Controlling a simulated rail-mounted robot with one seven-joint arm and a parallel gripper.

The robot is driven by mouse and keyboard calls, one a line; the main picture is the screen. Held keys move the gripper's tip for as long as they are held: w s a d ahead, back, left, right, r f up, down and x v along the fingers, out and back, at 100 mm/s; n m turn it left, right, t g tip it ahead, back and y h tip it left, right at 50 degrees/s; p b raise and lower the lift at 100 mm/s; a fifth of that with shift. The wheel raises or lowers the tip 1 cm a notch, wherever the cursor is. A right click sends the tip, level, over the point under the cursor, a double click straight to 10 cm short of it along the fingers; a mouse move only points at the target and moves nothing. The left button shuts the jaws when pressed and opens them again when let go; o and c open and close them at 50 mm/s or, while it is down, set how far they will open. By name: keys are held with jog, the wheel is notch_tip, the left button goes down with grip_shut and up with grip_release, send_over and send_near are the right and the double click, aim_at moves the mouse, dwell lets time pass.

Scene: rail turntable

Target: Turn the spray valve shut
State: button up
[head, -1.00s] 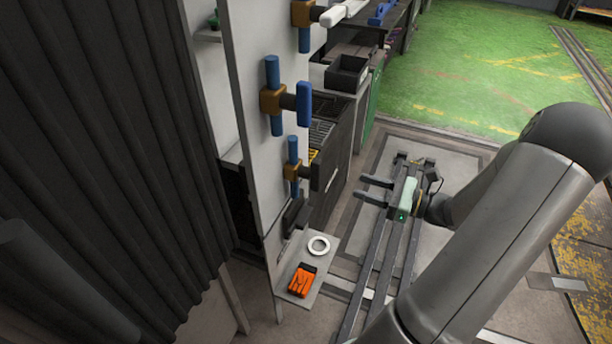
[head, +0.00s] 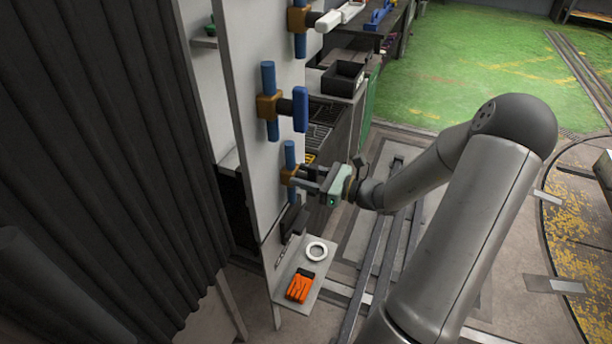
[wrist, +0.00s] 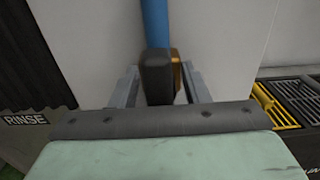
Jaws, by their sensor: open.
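Three valves sit on blue pipes along the pale panel (head: 244,130): an upper one with a white handle (head: 328,21), a middle one with a blue handle (head: 300,109), and a lower one with a brass body (head: 288,174). I cannot read which is marked spray. My gripper (head: 300,178) is open at the lower valve. In the wrist view, that valve's dark handle (wrist: 157,78) stands upright between my two fingers, with a gap on each side. The blue pipe (wrist: 155,25) rises behind it. In the head view my fingers mostly hide this handle.
A RINSE label (wrist: 25,119) shows at the left of the wrist view. A black bin (head: 343,77) stands beyond the panel.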

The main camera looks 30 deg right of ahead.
jog(key=shift+c, duration=0.3)
jog(key=c, duration=0.7)
jog(key=shift+r+m+p, duration=0.15)
jog(key=shift+m+p, duration=0.15)
jog(key=shift+p, duration=0.2)
jog(key=m+p, duration=0.1)
jog(key=p, duration=0.2)
jog(key=shift+d+r+m, duration=0.1)
jog(key=shift+r+m, duration=0.05)
jog(key=shift+m, duration=0.15)
jog(key=m+p, duration=0.3)
jog(key=p, duration=0.2)
jog(key=shift+w+d+m, duration=0.1)
jog(key=shift+m, duration=0.3)
jog(key=m+p, duration=0.2)
jog(key=m, duration=0.1)
jog(key=f+m+p, duration=0.1)
jog(key=m+p, duration=0.2)
jog(key=shift+w+d, duration=0.1)
jog(key=shift+d, duration=0.05)
jog(key=m+p, duration=0.1)
jog(key=m, duration=0.1)
jog(key=m+p, duration=0.1)
jog(key=m, duration=0.1)
jog(key=m+p, duration=0.1)
jog(key=m, duration=0.1)
jog(key=shift+f, duration=0.4)
